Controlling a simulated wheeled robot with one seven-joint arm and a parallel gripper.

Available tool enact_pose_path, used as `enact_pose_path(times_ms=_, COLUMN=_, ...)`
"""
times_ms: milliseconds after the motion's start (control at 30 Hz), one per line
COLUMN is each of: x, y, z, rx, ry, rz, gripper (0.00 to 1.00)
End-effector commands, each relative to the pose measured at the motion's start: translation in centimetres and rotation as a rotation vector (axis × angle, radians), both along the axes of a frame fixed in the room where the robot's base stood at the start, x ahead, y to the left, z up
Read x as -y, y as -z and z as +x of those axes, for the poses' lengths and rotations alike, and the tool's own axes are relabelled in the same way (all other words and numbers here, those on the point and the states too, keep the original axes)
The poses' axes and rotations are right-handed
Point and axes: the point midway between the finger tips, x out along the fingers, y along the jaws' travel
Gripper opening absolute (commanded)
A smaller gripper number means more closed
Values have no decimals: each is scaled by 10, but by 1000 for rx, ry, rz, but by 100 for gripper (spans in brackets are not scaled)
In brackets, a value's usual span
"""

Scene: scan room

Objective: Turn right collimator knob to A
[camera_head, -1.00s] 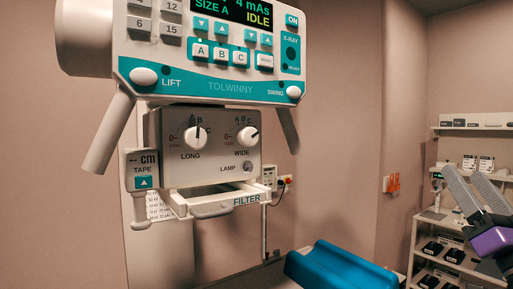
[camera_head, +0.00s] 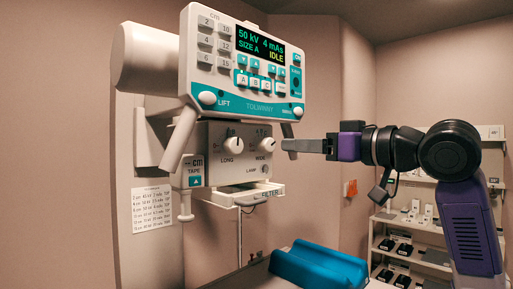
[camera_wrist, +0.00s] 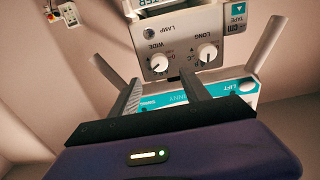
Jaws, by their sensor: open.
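The right collimator knob (camera_head: 267,145), marked WIDE, is a white dial on the grey collimator panel (camera_head: 250,172). Its letter scale is too small to read now. The left knob (camera_head: 233,145), marked LONG, sits beside it. My gripper (camera_head: 284,146) is just right of the WIDE knob in the head view, with its grey fingers pointing at the panel. In the wrist view, which shows the panel upside down, the open fingers (camera_wrist: 160,70) lie either side of the WIDE knob (camera_wrist: 158,64). I cannot tell whether they touch it. The LONG knob (camera_wrist: 207,53) lies outside them.
Above is the control console (camera_head: 245,62), its display reading SIZE A and IDLE, with slanted handles below. A FILTER tray (camera_head: 240,196) juts out under the panel. A blue cushion (camera_head: 320,265) lies below. Shelves (camera_head: 415,225) stand at the right.

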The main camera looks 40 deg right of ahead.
Motion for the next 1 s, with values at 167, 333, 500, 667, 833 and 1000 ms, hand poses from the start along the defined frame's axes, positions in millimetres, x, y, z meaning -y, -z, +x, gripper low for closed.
enact_pose_path(times_ms=167, x=0, y=4, z=11, rx=-19, ry=3, rz=12, gripper=55)
enact_pose_path(times_ms=333, x=-1, y=3, z=37, rx=-20, ry=2, rz=12, gripper=55)
enact_pose_path(times_ms=500, x=-1, y=2, z=61, rx=-17, ry=4, rz=11, gripper=55)
enact_pose_path(times_ms=667, x=-2, y=3, z=75, rx=-16, ry=4, rz=10, gripper=55)
enact_pose_path(times_ms=833, x=-2, y=4, z=78, rx=-15, ry=5, rz=9, gripper=55)
enact_pose_path(times_ms=1000, x=-2, y=4, z=78, rx=-15, ry=5, rz=9, gripper=53)
